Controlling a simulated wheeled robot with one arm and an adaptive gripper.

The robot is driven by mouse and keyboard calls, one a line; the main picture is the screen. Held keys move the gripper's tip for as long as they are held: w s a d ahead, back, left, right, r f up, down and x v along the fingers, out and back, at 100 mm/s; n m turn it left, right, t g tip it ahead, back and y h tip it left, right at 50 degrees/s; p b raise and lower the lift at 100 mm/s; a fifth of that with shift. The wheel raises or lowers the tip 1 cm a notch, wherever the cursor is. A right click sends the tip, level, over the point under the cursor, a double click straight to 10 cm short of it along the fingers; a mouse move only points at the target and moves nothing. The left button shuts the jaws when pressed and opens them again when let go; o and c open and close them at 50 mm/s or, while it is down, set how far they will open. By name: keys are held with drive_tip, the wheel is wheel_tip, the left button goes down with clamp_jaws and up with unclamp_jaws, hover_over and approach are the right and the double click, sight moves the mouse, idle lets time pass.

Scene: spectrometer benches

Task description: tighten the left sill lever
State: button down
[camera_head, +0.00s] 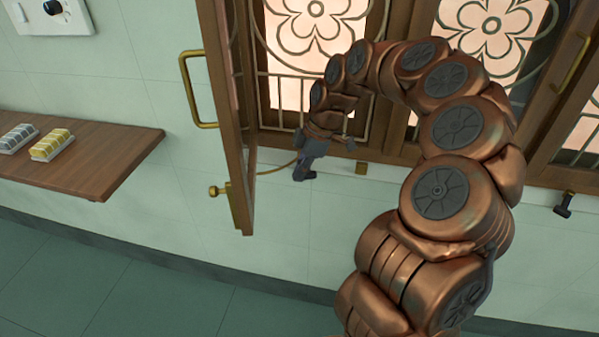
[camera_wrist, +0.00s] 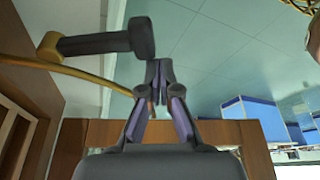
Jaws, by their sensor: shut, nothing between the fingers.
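A lever with a dark grey handle (camera_wrist: 100,43) and a brass pivot shows at the upper left of the wrist view, on the wall side. My gripper (camera_wrist: 158,72) is shut and empty, its fingertips close together just below the handle's thick end in that picture. I cannot tell whether they touch it. The left lever cannot be told apart from the gripper there. Another dark lever (camera_head: 563,206) hangs at the sill on the right.
The open casement (camera_head: 237,130), with a brass handle (camera_head: 195,90), stands out left of my gripper. A thin curved brass rod (camera_head: 275,170) runs between it and the sill. A wooden shelf (camera_head: 110,165) is at left. Blue boxes (camera_wrist: 250,110) show in the wrist view.

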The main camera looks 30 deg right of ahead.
drive_tip(key=p+v, duration=0.2)
drive_tip(key=v, duration=0.7)
drive_tip(key=shift+d+r, duration=0.2)
drive_tip(key=shift+r, duration=0.2)
